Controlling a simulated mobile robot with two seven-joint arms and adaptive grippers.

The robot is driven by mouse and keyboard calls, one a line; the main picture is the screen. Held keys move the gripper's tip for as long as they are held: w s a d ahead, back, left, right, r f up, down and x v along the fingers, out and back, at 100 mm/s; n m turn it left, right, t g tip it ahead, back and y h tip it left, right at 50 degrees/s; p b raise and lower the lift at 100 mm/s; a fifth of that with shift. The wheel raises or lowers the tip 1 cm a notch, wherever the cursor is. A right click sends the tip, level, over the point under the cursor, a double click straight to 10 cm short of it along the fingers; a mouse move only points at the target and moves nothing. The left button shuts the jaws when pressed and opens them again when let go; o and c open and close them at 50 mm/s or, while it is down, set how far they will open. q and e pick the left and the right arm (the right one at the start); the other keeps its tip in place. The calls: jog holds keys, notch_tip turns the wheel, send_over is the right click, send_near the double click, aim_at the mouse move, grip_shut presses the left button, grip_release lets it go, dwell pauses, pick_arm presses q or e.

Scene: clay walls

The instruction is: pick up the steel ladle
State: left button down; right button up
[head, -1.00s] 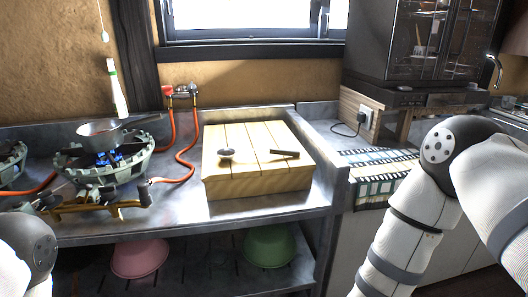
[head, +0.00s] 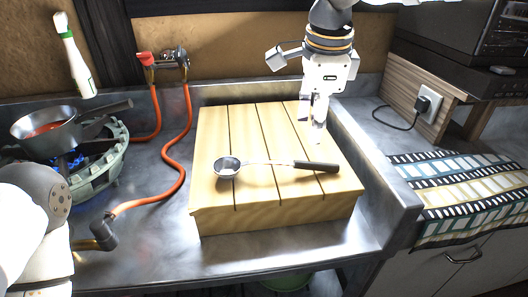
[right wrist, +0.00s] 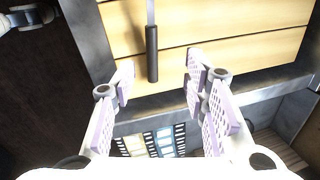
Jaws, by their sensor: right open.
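The steel ladle (head: 262,163) lies flat on the slatted wooden board (head: 275,215), its bowl to the left and its black handle to the right. In the right wrist view the ladle's black handle (right wrist: 152,55) points down toward the space between the fingers. My right gripper (head: 319,120) is above the right part of the board, beyond the handle, pointing down. In the right wrist view my right gripper (right wrist: 158,85) is open and empty, with its fingers apart. My left arm shows at the lower left, but its gripper is not in view.
A pan (head: 50,127) sits on the lit gas burner (head: 92,165) at the left. An orange hose (head: 177,150) runs beside the board. A striped cloth (head: 465,190) hangs over the right counter, past a raised concrete edge (head: 375,170).

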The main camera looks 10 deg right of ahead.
aim_at(311, 163)
jog(key=f, duration=0.6)
jog(key=d+f, duration=0.1)
jog(key=f, duration=0.2)
jog(key=shift+w+f, duration=0.3)
jog(key=shift+f, duration=0.25)
grip_shut()
